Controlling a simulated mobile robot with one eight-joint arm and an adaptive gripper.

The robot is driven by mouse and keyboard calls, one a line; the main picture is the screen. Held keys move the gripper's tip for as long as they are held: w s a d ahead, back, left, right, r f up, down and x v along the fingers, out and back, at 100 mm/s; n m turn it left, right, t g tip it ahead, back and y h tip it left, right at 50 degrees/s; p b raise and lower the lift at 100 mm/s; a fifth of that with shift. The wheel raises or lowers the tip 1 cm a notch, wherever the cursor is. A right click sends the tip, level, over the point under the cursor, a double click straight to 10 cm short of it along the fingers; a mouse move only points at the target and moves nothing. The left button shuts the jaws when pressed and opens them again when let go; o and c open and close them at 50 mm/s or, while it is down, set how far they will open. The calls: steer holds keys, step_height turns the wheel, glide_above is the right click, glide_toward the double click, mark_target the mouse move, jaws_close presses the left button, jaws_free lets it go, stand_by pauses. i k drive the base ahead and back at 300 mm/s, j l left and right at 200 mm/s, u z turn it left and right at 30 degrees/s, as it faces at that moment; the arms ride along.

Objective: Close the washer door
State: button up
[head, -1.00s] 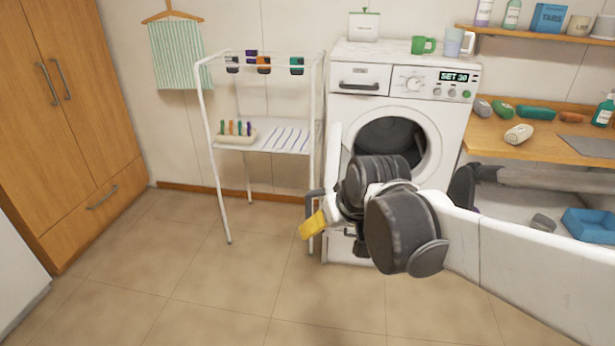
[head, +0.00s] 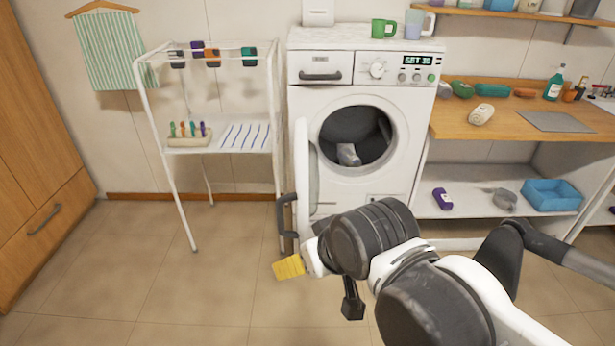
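The white washer (head: 357,188) stands against the back wall. Its round opening shows a dark drum (head: 345,128) with a grey-white item (head: 348,154) inside. The washer door (head: 304,165) stands wide open on the left side, seen nearly edge-on. A dark handle (head: 285,215) shows on the door's left side. My gripper (head: 308,260) is low in front of the door, close to its lower edge, partly hidden by my wrist. A yellow piece (head: 288,267) shows at its left end; I cannot tell whether it is held. I cannot see the fingers clearly or confirm contact with the door.
A white drying rack (head: 215,138) stands close left of the door. A wooden counter (head: 470,122) is on the right, with a lower shelf (head: 465,195) holding a blue basin (head: 551,195) and a purple bottle (head: 442,199). The tiled floor (head: 150,280) at front left is clear.

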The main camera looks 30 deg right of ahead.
mark_target(302, 196)
steer(key=i+j+z, duration=0.1)
steer(key=i+z, duration=0.2)
steer(key=i, duration=0.15)
steer(key=i+j+z, duration=0.25)
steer(key=i, duration=0.15)
steer(key=i+j+z, duration=0.3)
steer(key=k+j+z, duration=0.2)
steer(key=j, duration=0.15)
steer(key=k+j+z, duration=0.2)
steer(key=j, duration=0.15)
steer(key=k+j+z, duration=0.2)
steer(key=j, duration=0.15)
steer(key=i, duration=0.05)
